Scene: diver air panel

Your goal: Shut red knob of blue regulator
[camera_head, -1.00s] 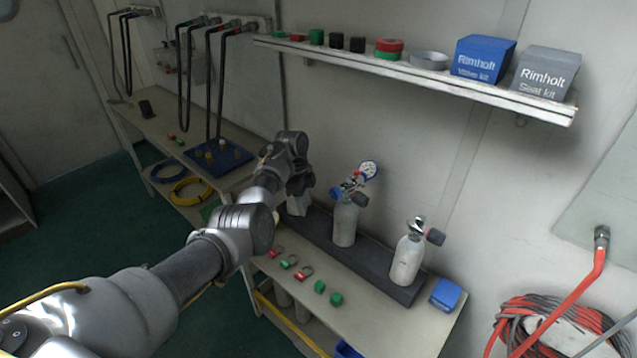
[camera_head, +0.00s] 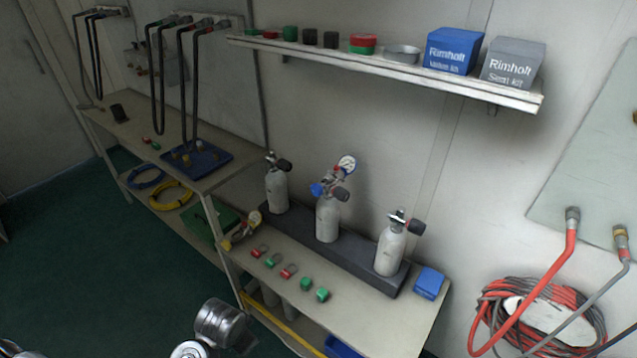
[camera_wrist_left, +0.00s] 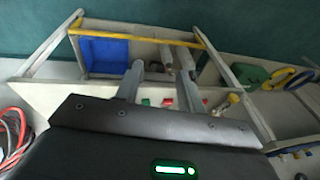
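The blue regulator (camera_head: 322,189) sits on top of the middle white cylinder (camera_head: 328,222), with a round white-faced gauge (camera_head: 347,164) above it. A small red part (camera_head: 337,171) shows between the regulator and the gauge; it is too small to tell its setting. A dark knob (camera_head: 341,194) sticks out to the right of the valve. In the head view only part of my left arm shows at the bottom, well below the cylinders. In the left wrist view my left gripper (camera_wrist_left: 160,80) has its fingers apart with nothing seen held. My right gripper is not in view.
Cylinders stand left (camera_head: 277,190) and right (camera_head: 391,250) on a dark rack (camera_head: 358,256). Red and green rings and caps lie in front, with a blue box (camera_head: 429,283) at right. A yellow regulator (camera_head: 243,230) lies at the bench's left. A shelf (camera_head: 400,75) overhangs behind.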

